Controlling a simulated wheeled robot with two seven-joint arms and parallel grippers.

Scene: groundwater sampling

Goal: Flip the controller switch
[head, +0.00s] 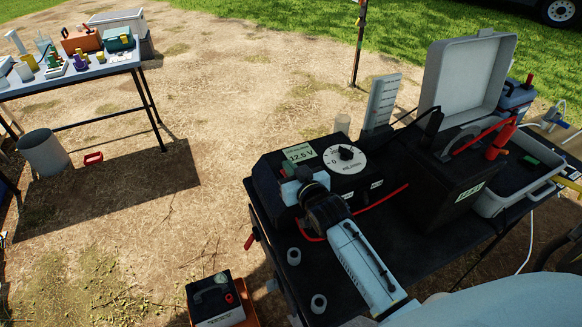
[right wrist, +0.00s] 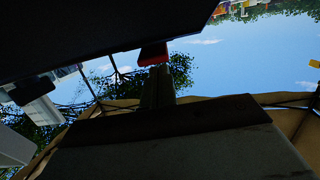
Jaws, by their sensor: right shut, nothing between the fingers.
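The controller (head: 268,172) is a black box on the dark table, with a green display reading 12.5 V and a round white dial (head: 345,158) with a black knob. My right gripper (head: 291,184) is shut and empty, over the controller's front left part, below the display. It covers that part of the box, and I cannot make out the switch in the head view. In the right wrist view a small red piece (right wrist: 152,54) sits at the edge of a dark body, just beyond the gripper's narrow tip (right wrist: 158,86). Whether they touch is unclear. My left gripper is out of view.
A black battery-like box (head: 440,190) with red and black clamps stands right of the controller. Behind it is an open grey case (head: 468,75). Small grey cups (head: 294,256) stand at the table's front. A bucket (head: 43,152) stands on the ground at left.

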